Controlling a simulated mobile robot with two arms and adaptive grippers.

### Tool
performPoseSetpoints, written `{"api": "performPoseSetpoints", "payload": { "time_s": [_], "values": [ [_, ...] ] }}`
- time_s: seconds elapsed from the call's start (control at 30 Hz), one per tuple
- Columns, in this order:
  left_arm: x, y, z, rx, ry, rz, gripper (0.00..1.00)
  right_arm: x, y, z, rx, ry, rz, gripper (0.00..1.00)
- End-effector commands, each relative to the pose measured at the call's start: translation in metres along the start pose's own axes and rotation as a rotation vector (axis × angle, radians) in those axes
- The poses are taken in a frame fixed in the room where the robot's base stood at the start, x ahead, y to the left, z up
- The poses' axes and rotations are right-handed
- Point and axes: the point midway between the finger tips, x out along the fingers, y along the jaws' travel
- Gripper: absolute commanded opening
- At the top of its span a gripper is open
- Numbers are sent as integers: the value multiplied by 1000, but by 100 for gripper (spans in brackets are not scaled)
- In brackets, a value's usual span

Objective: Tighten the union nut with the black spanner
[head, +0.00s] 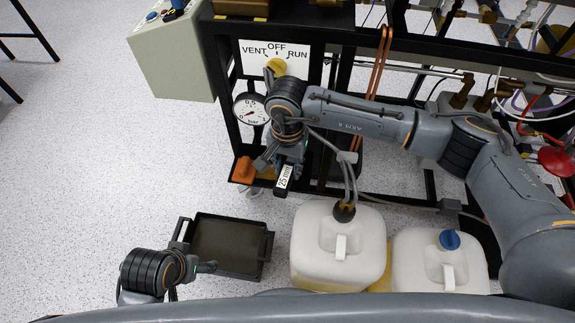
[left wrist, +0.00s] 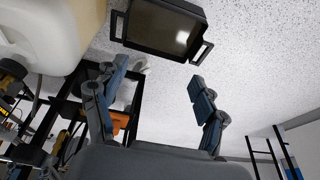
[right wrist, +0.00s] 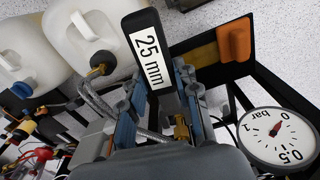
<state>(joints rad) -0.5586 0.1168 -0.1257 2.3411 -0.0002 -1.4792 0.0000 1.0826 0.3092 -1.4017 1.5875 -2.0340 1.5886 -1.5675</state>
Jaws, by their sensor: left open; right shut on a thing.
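The black spanner (head: 283,179), labelled "25 mm", is in my right gripper (head: 284,158), in front of the black frame and below the gauge. In the right wrist view the spanner's labelled handle (right wrist: 150,55) runs up between the two closed fingers (right wrist: 158,88). A brass fitting (right wrist: 181,131) shows beside the gripper there; it may be the union nut. My gripper hides the spanner's far end, so I cannot tell whether it sits on the nut. My left gripper (head: 203,267) is low beside the black tray; its fingers (left wrist: 167,78) are apart and empty.
The black tray (head: 268,247) lies on the floor at the lower left. Two white jerrycans (head: 311,262) (head: 412,262) stand in front of the frame. A pressure gauge (head: 251,110), yellow valve knob (head: 275,67) and orange block (head: 243,170) are close to my right gripper.

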Motion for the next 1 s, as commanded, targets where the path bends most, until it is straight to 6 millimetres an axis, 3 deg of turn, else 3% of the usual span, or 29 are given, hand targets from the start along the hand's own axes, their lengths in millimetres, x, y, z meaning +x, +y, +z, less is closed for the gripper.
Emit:
{"api": "performPoseSetpoints", "payload": {
  "time_s": [0.33,1.0],
  "values": [
    [0,0,1,0,-3,-1,72,0,0,-1,0,1,-1,0],
    [-21,0,4,-3,1,1,72,-1,0,-5,0,2,-1,0]
  ]
}}
